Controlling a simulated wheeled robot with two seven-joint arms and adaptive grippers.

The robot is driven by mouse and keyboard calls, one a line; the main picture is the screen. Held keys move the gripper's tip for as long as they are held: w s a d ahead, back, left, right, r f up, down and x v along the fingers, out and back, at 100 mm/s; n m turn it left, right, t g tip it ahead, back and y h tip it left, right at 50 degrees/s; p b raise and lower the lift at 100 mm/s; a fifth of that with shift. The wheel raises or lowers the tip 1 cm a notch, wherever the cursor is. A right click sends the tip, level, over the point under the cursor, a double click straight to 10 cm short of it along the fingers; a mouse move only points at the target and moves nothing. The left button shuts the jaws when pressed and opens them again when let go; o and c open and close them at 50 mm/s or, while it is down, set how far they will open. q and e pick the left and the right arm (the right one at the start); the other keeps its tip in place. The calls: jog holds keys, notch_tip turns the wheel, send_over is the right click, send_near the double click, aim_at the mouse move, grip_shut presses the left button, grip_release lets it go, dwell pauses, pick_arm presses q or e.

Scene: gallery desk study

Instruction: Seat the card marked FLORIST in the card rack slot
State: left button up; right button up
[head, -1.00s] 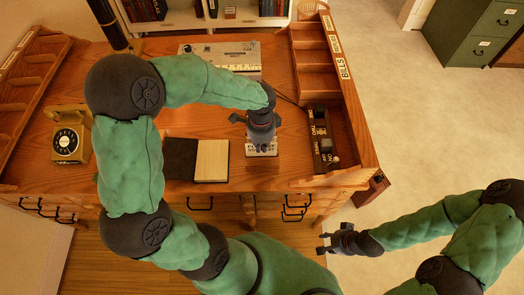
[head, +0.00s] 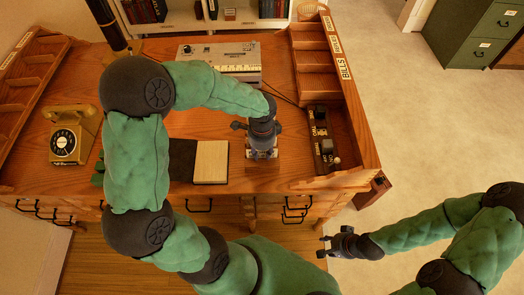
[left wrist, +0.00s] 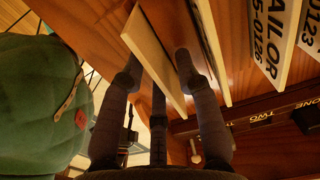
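My left gripper (head: 262,150) points down over the card rack on the desk's front middle, hiding most of it in the head view. In the left wrist view its two fingers (left wrist: 158,68) are apart, one on each side of a pale card (left wrist: 150,50) seen nearly edge-on. Gaps seem to show beside this card. Its lettering is hidden, so I cannot tell whether it is FLORIST. A second card (left wrist: 209,50) stands edge-on to the right, then one marked TAILOR (left wrist: 270,40). My right gripper (head: 324,245) is open and empty, off the desk's front right.
A switch panel (head: 323,140) lies right of my left gripper, beside the pigeonhole unit marked BILLS (head: 345,85). A dark and cream book (head: 211,162) lies to the left, with a yellow telephone (head: 75,133) beyond. A grey machine (head: 220,60) stands behind.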

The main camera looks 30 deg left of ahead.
pick_arm(q)
notch_tip(320, 180, up, 12)
jog(key=p, duration=0.4)
jog(key=shift+r, duration=0.2)
pick_arm(e)
notch_tip(320, 180, up, 4)
jog(key=shift+r, duration=0.1)
pick_arm(q)
jog(key=shift+s+f, duration=0.1)
pick_arm(e)
jog(key=shift+s, duration=0.1)
